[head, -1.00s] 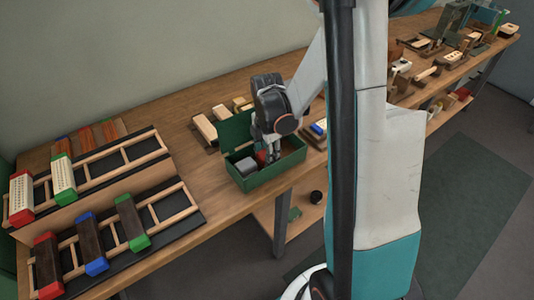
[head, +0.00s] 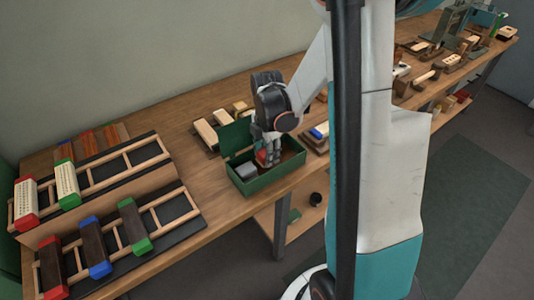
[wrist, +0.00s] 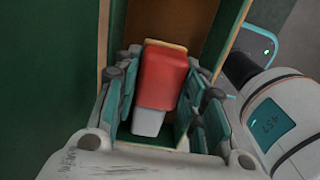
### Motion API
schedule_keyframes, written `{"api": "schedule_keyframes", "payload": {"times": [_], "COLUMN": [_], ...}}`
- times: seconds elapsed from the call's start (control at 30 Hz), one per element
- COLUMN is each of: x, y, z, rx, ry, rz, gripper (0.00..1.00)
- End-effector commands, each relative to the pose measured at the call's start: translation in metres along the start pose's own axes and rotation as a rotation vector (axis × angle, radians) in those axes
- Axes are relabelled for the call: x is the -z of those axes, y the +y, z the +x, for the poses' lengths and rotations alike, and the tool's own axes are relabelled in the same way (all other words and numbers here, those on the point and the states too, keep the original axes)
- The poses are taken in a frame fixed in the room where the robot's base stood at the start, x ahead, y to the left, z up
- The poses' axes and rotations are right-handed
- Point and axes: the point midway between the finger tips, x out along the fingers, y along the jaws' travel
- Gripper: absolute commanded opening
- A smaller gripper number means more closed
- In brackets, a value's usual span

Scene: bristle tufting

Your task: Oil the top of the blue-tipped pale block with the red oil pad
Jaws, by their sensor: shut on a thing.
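The red oil pad (wrist: 163,75) is between the fingers of my gripper (wrist: 164,92) in the wrist view, and the fingers are shut on it. In the head view my gripper (head: 268,153) points down into the open green box (head: 265,183), with a bit of the red pad (head: 261,157) showing beside the fingers. The blue-tipped pale block (head: 319,131) lies on the bench to the right of the box, partly hidden by my arm.
A grey block (head: 246,171) sits in the box's left part, and the box's lid (head: 235,136) stands open behind. Pale blocks (head: 205,131) lie behind the box. Racks with colour-tipped blocks (head: 98,245) fill the left. Tools crowd the bench's far right.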

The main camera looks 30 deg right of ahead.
Motion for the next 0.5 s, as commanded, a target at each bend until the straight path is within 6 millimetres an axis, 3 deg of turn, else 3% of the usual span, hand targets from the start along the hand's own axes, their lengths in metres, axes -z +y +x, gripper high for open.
{"api": "schedule_keyframes", "payload": {"times": [0.5], "x": [0.000], "y": [0.000], "z": [-0.040], "rx": [0.000], "ry": [0.000], "rz": [0.000], "gripper": [0.19]}}
